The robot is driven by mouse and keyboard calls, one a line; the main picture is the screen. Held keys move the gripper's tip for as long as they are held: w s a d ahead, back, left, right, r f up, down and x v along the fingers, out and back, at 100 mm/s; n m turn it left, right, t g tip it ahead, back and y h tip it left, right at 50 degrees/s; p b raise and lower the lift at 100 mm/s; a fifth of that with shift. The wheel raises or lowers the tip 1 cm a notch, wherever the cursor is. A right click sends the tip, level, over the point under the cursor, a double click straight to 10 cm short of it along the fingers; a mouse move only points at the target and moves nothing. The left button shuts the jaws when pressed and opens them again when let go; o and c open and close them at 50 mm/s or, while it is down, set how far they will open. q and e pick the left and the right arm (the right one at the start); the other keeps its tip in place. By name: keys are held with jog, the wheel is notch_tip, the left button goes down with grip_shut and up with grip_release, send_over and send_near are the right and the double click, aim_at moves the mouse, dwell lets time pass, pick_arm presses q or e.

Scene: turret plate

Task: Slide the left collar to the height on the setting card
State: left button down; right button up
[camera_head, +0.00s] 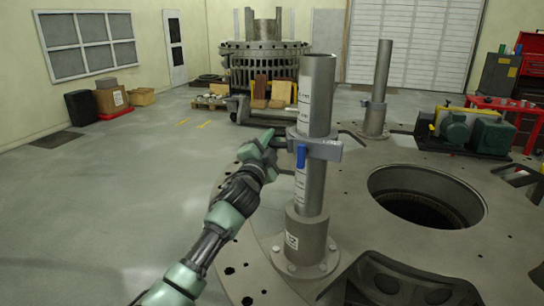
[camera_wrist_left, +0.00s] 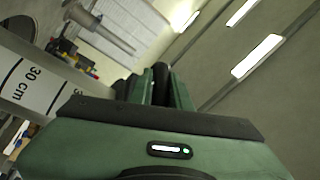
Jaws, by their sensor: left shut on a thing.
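The left collar (camera_head: 326,149) is a grey ring around the near upright post (camera_head: 318,95), with a blue lever (camera_head: 301,157) at its front. The post carries marks; one reads 30 cm in the left wrist view (camera_wrist_left: 36,84). My left gripper (camera_head: 268,146) is at the collar's left side, shut on what appears to be the collar's handle. Its fingers hide the held part, and the wrist view (camera_wrist_left: 152,86) does not show it clearly. My right gripper is not in view.
A second post (camera_head: 381,75) with its own collar (camera_head: 374,105) stands farther back. A round opening (camera_head: 425,197) lies in the plate to the right. Green motors (camera_head: 473,133) stand beyond it. Open floor (camera_head: 130,190) lies to the left.

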pick_arm(q)
notch_tip(320, 180, up, 4)
jog(key=shift+f+p, duration=0.1)
jog(key=shift+p, duration=0.6)
jog(key=shift+r, duration=0.45)
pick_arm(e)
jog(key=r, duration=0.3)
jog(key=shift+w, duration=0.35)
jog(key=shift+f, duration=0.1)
pick_arm(q)
jog(key=c, duration=1.3)
grip_release()
jog(key=shift+f, duration=0.1)
jog(key=shift+c, duration=0.2)
jog(key=shift+w+f, duration=0.2)
jog(key=shift+f, duration=0.1)
jog(key=b+v, duration=0.1)
jog(key=v, duration=0.6)
jog(key=shift+s+b, duration=0.4)
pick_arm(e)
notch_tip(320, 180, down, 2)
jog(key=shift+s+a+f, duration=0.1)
pick_arm(q)
jog(key=shift+a, duration=0.15)
